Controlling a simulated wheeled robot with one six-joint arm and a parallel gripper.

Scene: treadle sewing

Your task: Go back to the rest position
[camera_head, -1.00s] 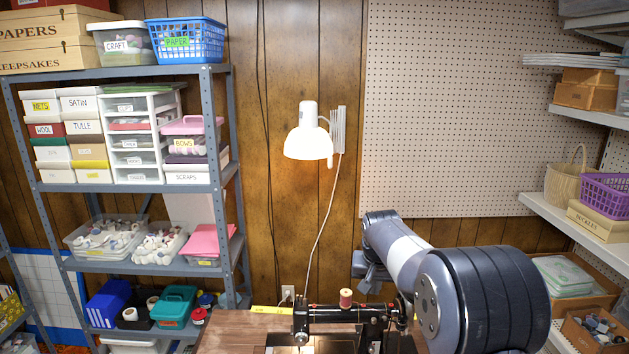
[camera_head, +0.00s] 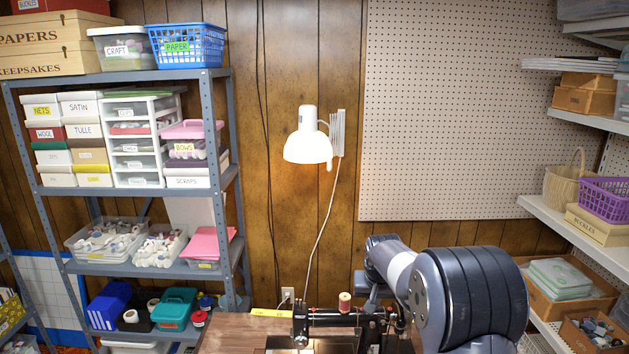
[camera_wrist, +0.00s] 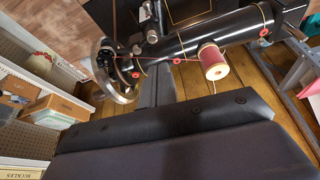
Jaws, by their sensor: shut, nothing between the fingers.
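My gripper (camera_wrist: 157,75) shows in the wrist view as a narrow dark shape, shut and empty, beside the sewing machine. My arm bends at the right of the head view, and its far end is behind and right of the machine, with the fingertips not clear there. The black sewing machine (camera_head: 335,319) stands on the wooden table (camera_head: 235,330). A red thread spool (camera_wrist: 212,60) sits on top of it; the spool also shows in the head view (camera_head: 345,302). The machine's handwheel (camera_wrist: 115,72) is left of my gripper in the wrist view.
A lit white lamp (camera_head: 308,140) hangs on the wall above the machine. A metal shelf (camera_head: 150,192) with boxes stands at left. Shelves at right hold a purple basket (camera_head: 606,196) and boxes. The pegboard (camera_head: 450,110) area above my arm is free.

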